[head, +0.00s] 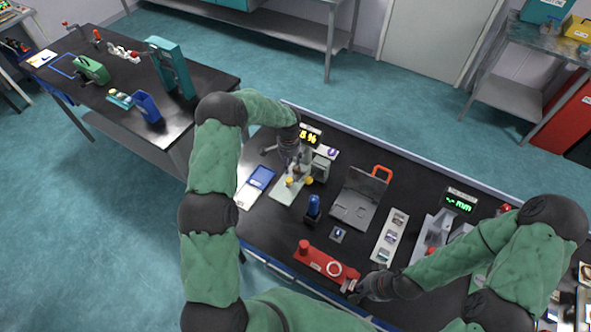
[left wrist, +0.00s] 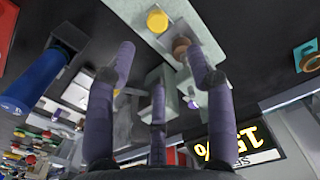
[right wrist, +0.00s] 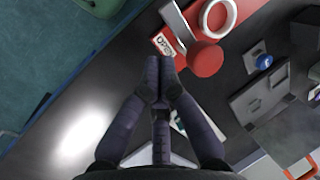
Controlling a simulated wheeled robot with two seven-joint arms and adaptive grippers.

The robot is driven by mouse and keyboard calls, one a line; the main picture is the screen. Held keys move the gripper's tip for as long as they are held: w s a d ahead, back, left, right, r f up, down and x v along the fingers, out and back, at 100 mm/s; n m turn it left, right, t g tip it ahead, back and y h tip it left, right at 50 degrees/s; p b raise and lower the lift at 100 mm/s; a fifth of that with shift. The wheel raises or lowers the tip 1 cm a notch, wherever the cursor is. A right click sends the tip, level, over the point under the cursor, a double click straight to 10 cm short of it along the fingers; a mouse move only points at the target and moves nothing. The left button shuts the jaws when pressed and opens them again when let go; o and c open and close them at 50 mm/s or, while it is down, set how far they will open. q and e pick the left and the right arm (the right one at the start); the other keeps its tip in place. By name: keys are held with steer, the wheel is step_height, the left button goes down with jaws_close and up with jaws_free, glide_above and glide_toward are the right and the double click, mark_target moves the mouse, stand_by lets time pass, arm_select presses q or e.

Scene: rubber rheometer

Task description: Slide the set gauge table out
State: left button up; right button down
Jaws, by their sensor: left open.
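The set gauge (head: 322,168) is a small grey stand with a lit yellow display (head: 310,136) behind it. Its pale plate (head: 282,195), which looks like the table, carries yellow knobs. In the left wrist view the plate (left wrist: 178,14) runs away from me, with a yellow knob (left wrist: 157,20) and a brown knob (left wrist: 182,48). My left gripper (head: 294,166) is open over the gauge, its fingers spread around the plate's near part; contact cannot be told. My right gripper (right wrist: 158,78) is shut beside the red device (right wrist: 206,58), with nothing visible in it.
A blue-and-white tray (head: 256,184) lies left of the gauge. A dark blue cylinder (head: 314,204) stands in front of it, and a grey case with an orange handle (head: 358,198) lies right. The red device (head: 318,262) sits at the bench's front edge.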

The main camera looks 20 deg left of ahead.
mark_target(290, 179)
arm_select(q)
step_height(290, 179, down, 11)
steer(key=b, duration=0.4)
steer(key=shift+s+r, duration=0.15)
steer(key=shift+r, duration=0.05)
arm_select(e)
steer(key=f, duration=0.4)
steer(key=shift+s, duration=0.2)
arm_select(q)
steer(key=shift+s, duration=0.1)
jaws_close()
arm_select(e)
steer(key=shift+s, duration=0.1)
